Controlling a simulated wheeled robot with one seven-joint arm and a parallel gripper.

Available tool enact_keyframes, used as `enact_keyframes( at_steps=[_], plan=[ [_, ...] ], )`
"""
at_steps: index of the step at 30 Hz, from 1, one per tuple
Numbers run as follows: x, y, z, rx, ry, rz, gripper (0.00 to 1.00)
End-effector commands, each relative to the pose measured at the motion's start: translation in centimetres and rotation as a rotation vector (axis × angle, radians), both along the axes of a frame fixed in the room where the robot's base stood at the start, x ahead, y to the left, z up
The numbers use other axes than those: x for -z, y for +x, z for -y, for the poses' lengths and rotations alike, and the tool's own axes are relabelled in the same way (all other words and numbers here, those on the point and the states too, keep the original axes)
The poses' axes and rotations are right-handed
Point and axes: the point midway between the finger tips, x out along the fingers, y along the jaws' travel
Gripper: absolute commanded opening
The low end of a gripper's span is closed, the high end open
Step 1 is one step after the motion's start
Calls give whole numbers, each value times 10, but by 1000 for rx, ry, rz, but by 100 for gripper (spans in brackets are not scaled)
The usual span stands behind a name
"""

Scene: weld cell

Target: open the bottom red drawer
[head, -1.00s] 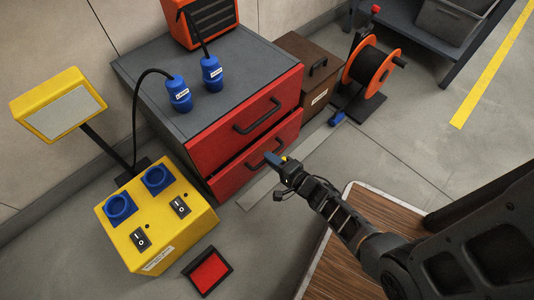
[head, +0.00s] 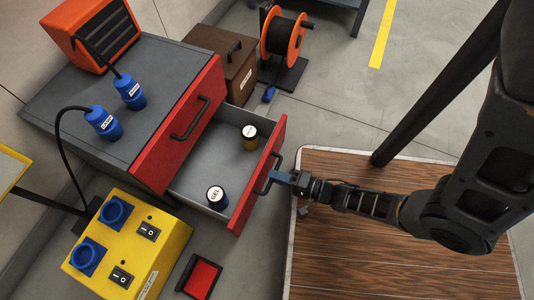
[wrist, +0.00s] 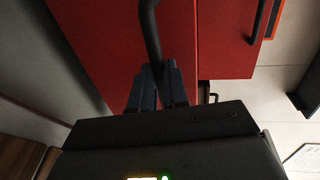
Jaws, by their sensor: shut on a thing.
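The bottom red drawer (head: 258,180) stands pulled out from the grey cabinet (head: 90,60), its grey inside showing. Two small labelled cans lie within: one marked GEL (head: 216,198) near the front left and a yellow and black one (head: 250,137) farther right. The top red drawer (head: 180,125) is closed above it. My gripper (head: 278,177) is shut on the black handle (head: 266,182) of the bottom drawer. In the wrist view the blue fingers (wrist: 155,90) close around the handle bar (wrist: 150,35), with the red front behind.
A yellow socket box (head: 130,240) and a small red-topped tray (head: 198,277) sit on the floor at the lower left. A brown box (head: 225,65) and an orange cable reel (head: 282,38) stand beyond the cabinet. Two blue plugs (head: 115,108) rest on the cabinet top.

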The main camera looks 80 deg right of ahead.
Motion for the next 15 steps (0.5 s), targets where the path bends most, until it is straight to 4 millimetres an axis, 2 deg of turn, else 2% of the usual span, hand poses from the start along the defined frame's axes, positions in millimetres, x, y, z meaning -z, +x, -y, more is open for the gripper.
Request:
enact_keyframes(
  at_steps=[4, 14, 15],
  plan=[
    [1, -6, -2, 0, 2, -3, 0],
    [1, -7, -3, 0, 2, -4, 0],
    [1, -7, -3, 0, 2, -4, 16]
  ],
)
